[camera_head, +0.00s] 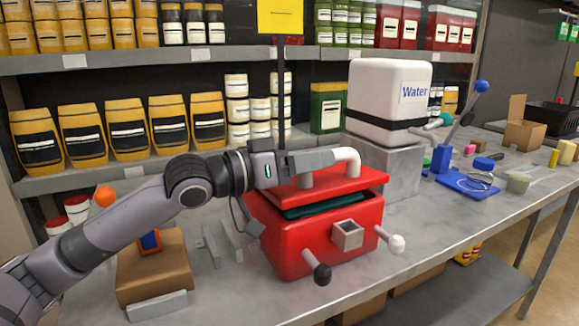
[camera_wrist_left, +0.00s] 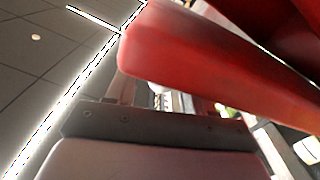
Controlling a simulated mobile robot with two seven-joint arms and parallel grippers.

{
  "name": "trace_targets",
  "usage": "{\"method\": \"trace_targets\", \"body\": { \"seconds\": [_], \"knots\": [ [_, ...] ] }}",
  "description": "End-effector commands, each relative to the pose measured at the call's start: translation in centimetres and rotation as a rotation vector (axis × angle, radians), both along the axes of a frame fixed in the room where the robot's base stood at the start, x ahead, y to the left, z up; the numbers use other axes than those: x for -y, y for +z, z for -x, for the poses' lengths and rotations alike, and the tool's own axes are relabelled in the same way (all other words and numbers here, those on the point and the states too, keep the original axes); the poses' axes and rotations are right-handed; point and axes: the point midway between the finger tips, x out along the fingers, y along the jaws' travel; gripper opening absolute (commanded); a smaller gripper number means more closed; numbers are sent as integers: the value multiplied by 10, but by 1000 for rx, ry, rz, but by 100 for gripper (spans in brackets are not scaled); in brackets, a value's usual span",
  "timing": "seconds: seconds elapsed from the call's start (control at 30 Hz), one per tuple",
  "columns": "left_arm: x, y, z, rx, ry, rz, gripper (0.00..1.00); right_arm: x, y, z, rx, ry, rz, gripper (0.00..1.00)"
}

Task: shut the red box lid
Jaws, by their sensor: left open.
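The red box (camera_head: 318,240) stands on the metal bench, with a grey square fitting on its front and two knobbed levers below. Its red lid (camera_head: 362,181) is raised and tilted over the box, and a dark teal inside (camera_head: 322,206) shows through the gap. A pale handle (camera_head: 348,158) rises from the lid. My left gripper (camera_head: 312,160) is open at the left part of the handle, just above the lid; whether it touches is unclear. In the left wrist view, a red surface, apparently the lid (camera_wrist_left: 215,65), is very close. My right gripper is not in view.
A white water tank (camera_head: 385,90) stands on a grey block (camera_head: 390,172) behind right. A cardboard box (camera_head: 152,268) sits left of the red box. A blue device (camera_head: 465,182) and small parts lie right. Loaded shelves are behind; bare bench (camera_head: 440,232) lies right of the box.

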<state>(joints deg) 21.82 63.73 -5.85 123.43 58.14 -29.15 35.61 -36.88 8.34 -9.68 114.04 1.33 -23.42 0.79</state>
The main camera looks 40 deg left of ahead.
Motion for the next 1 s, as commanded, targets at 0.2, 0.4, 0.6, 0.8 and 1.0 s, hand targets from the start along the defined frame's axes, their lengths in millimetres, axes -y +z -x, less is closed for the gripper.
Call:
{"method": "trace_targets", "body": {
  "seconds": [0.2,0.4,0.6,0.8,1.0],
  "knots": [
    [-10,-4,19,-3,1,-3,53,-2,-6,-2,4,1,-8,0],
    [-17,-4,30,-5,2,3,53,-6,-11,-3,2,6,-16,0],
    [-20,-3,37,-3,2,2,53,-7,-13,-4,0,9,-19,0],
    [-21,-1,41,-2,-1,2,53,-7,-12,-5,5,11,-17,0],
    [-21,-1,41,-1,-1,1,53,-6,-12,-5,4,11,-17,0]
  ]
}}
